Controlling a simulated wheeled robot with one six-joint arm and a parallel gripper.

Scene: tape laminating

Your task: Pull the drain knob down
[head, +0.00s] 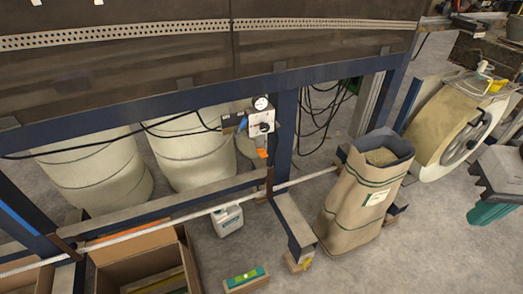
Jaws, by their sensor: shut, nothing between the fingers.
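A small pale control unit (260,123) is mounted near the blue upright in the middle of the head view. It has a round gauge (261,103) on top and a dark round part on its front. A blue part (242,125) sticks out at its left. A small orange part (262,153) shows at its lower end. Which of these is the drain knob is too small to tell. My gripper is not in view, so its place relative to the unit cannot be seen.
A blue frame post (284,135) stands beside the unit. Large pale drums (190,150) stand behind the frame. A tall brown sack (352,205), an open cardboard box (140,255), a white canister (227,221) and a small green-topped box (245,279) stand in front. Black cables hang behind.

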